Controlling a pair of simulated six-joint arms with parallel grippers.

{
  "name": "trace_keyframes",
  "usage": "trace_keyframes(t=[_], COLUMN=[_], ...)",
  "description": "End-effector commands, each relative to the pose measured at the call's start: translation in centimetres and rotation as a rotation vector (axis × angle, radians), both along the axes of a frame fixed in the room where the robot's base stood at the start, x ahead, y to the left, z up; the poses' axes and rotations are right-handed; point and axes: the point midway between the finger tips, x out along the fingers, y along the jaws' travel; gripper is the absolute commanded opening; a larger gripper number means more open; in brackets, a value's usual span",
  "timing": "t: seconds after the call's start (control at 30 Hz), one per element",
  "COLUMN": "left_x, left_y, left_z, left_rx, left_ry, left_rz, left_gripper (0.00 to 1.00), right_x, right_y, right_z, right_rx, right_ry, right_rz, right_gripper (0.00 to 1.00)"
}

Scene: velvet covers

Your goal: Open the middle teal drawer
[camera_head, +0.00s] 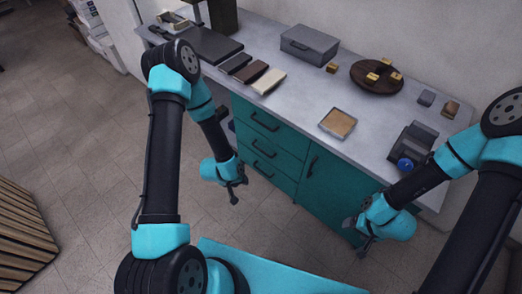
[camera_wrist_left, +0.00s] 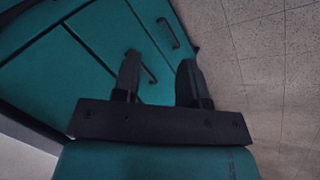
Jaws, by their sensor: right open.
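The teal cabinet has a column of three drawers with dark bar handles, all looking shut. The middle teal drawer (camera_head: 250,142) has its handle (camera_head: 264,149) in clear view. My left gripper (camera_head: 236,195) is in front of the column's lower left side, apart from it. In the left wrist view its two dark fingers (camera_wrist_left: 158,75) are spread, with nothing held. A handle (camera_wrist_left: 148,72), seemingly the middle drawer's, shows beyond the fingers, partly hidden by the left one. Another handle (camera_wrist_left: 168,33) shows above it. My right gripper (camera_head: 356,236) is open, low before the cabinet's right part.
The teal door (camera_head: 330,185) right of the drawers has an upright handle. The grey worktop (camera_head: 300,95) carries a grey box (camera_head: 309,44), a round dark board (camera_head: 372,83), a tan-filled tray (camera_head: 338,123) and a device with a blue ball (camera_head: 405,164). Floor before the drawers is clear.

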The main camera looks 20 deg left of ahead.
Motion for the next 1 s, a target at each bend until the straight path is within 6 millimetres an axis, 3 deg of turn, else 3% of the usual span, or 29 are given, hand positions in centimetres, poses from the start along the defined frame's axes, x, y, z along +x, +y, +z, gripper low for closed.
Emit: trace_keyframes(t=[0.03, 0.2, 0.4, 0.53, 0.7, 1.0], left_x=[1.9, 7.9, 12.3, 13.4, 13.8, 13.8], left_y=[0.7, 2.9, 5.6, 6.9, 7.7, 7.7], left_z=[-1.9, -6.7, -11.1, -12.9, -13.7, -13.7], left_rx=[-0.031, -0.187, -0.451, -0.628, -0.754, -0.765], left_ry=[-0.046, -0.223, -0.406, -0.487, -0.532, -0.535], left_rz=[0.067, 0.284, 0.498, 0.586, 0.630, 0.633], left_gripper=[0.39, 0.39, 0.39, 0.39, 0.39, 0.39], right_x=[0.0, 0.0, 0.0, 0.0, 0.0, 0.0], right_y=[0.0, 0.0, 0.0, 0.0, 0.0, 0.0], right_z=[0.0, 0.0, 0.0, 0.0, 0.0, 0.0], right_rx=[0.000, 0.000, 0.000, 0.000, 0.000, 0.000], right_ry=[0.000, 0.000, 0.000, 0.000, 0.000, 0.000], right_rz=[0.000, 0.000, 0.000, 0.000, 0.000, 0.000], right_gripper=[0.76, 0.76, 0.76, 0.76, 0.76, 0.76])
